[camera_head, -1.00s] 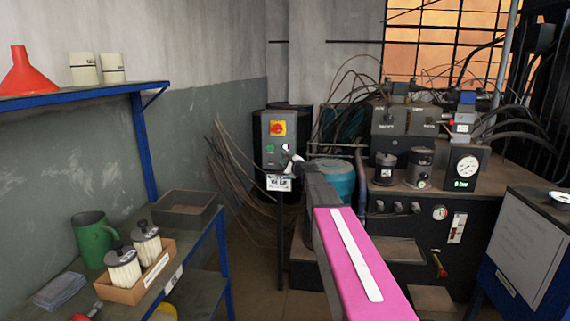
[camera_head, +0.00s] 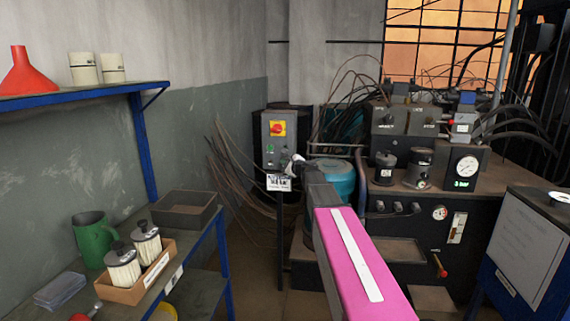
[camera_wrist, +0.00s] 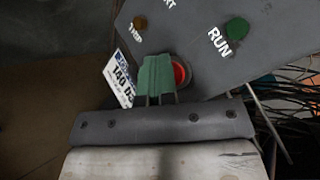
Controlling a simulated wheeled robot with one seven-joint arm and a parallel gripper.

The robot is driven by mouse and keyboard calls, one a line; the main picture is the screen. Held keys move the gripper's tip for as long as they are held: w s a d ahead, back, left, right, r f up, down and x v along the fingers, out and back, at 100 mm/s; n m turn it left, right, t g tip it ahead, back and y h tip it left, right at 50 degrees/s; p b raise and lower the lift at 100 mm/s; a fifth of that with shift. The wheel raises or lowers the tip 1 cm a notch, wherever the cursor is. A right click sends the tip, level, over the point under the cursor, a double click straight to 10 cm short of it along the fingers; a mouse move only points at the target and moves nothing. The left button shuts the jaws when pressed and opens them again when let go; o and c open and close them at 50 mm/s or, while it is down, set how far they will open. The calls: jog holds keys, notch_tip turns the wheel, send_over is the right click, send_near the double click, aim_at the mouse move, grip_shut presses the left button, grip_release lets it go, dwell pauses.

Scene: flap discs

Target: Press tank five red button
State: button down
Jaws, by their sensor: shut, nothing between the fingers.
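The grey control box (camera_head: 275,135) stands on a post by the far corner, with a yellow plate and red knob (camera_head: 277,128) near its top. My gripper (camera_head: 290,168) is at the lower right of the box. In the wrist view, the red button (camera_wrist: 180,72) shows at the right edge of my shut, empty green fingertips (camera_wrist: 157,73), which partly hide it. I cannot tell whether they touch it. A white tag (camera_wrist: 122,80), partly hidden, seems to read "TAQ 05". The green RUN button (camera_wrist: 237,28) and a brownish TRIP lamp (camera_wrist: 140,22) are farther up the panel.
A machine bench with a pressure gauge (camera_head: 466,167) stands at the right. A teal drum (camera_head: 335,178) is behind my arm. Loose cables (camera_head: 235,165) hang left of the box. A blue-framed shelf (camera_head: 140,150) stands at the left.

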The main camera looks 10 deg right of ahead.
jog(key=shift+s+a, duration=0.25)
jog(key=shift+s, duration=0.55)
jog(key=shift+s, duration=0.15)
jog(key=s, duration=0.1)
jog(key=s+a, duration=0.1)
jog(key=s, duration=0.2)
jog(key=shift+s+a, duration=0.25)
jog(key=shift+a, duration=0.05)
dwell(0.6)
